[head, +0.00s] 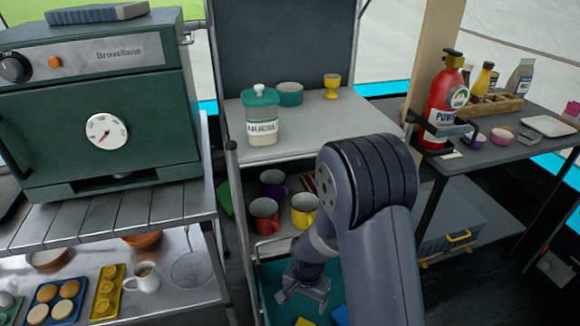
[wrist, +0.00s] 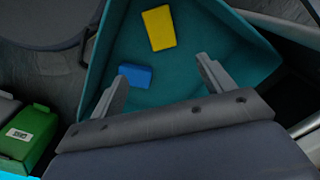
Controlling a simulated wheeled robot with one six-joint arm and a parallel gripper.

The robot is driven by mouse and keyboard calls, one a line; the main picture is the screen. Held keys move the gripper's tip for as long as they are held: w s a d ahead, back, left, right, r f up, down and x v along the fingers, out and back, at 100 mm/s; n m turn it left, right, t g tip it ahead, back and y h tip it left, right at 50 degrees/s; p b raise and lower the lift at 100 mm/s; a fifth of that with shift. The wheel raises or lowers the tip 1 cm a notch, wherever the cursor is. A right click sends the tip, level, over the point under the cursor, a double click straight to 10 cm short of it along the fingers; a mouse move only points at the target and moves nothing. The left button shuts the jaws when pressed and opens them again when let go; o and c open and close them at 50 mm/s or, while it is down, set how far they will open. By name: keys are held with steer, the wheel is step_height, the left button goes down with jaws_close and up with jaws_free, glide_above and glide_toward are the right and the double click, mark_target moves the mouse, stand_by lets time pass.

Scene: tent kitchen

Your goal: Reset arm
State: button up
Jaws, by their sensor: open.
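My gripper (head: 303,292) is low in front of the cabinet in the head view, over a teal bin (head: 270,280). In the wrist view my gripper (wrist: 160,85) is open and empty, its two fingers spread and pointing toward the inside of the teal bin (wrist: 195,65). A yellow block (wrist: 159,28) and a blue block (wrist: 135,76) lie in the bin, apart from the fingers. Parts of both blocks also show at the bottom of the head view. My arm hides part of the cabinet and of the bin.
A green oven (head: 100,110) stands left on a slatted table. Several mugs stand on the shelf below. A red extinguisher (head: 445,105) is right.

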steer(key=w+d+r+n+p, duration=0.1)
steer(key=d+r+p, duration=0.1)
steer(key=r+p, duration=0.6)
steer(key=w+d+r+n+p, duration=0.1)
steer(key=w+d+r+p, duration=0.1)
steer(key=r+p, duration=0.6)
steer(key=w+d+r+n+p, duration=0.2)
steer(key=d+r+p, duration=0.2)
steer(key=r+p, duration=0.4)
steer(key=shift+r+p, duration=0.35)
steer(key=shift+r, duration=1.85)
